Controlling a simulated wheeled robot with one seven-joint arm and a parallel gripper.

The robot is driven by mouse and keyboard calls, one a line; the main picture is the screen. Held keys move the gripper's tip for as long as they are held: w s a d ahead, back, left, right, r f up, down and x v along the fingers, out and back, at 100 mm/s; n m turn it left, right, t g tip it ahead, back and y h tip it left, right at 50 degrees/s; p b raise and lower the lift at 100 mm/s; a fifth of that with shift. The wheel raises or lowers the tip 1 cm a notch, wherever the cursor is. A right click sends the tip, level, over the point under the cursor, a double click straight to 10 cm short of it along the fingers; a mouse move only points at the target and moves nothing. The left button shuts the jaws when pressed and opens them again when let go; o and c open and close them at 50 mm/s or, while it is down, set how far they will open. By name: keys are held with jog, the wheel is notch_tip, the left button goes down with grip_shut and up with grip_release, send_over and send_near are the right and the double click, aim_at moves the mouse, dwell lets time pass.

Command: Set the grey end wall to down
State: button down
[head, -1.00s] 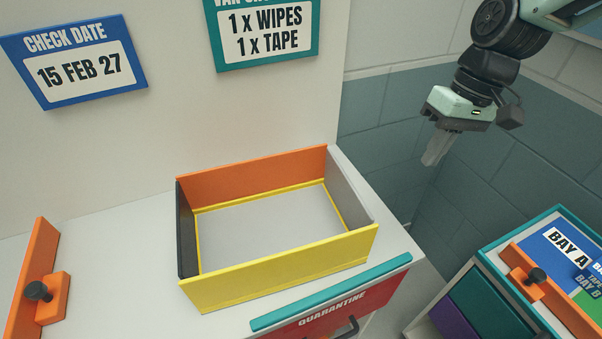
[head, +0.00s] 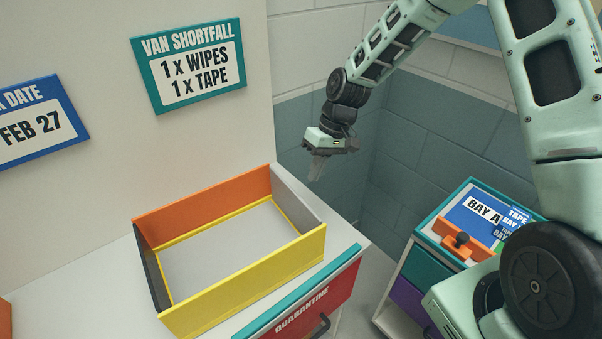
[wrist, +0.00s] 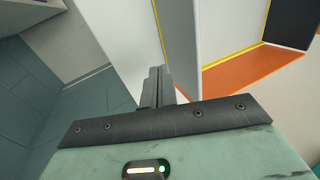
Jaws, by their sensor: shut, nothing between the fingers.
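The grey end wall (head: 297,193) stands upright at the right end of a box with orange, yellow and black walls. In the wrist view the grey end wall (wrist: 181,45) rises just right of the fingers. My gripper (head: 317,172) is shut and empty, fingers pointing down, outside the box and just beyond the wall in the head view. In the wrist view the shut fingers (wrist: 157,76) appear close to the wall's outer side; I cannot tell whether they touch it.
The box's orange wall (head: 205,205), yellow wall (head: 245,285) and black wall (head: 151,267) stand upright around an empty floor. A red quarantine drawer (head: 312,300) is below. A teal-edged cabinet (head: 425,240) stands at the right, with a gap between.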

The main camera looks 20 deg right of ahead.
jog(key=a, duration=0.1)
jog(key=a+p, duration=0.1)
jog(key=s+a+p, duration=0.1)
jog(key=a, duration=0.1)
jog(key=shift+f, duration=0.35)
jog(key=shift+a, duration=0.2)
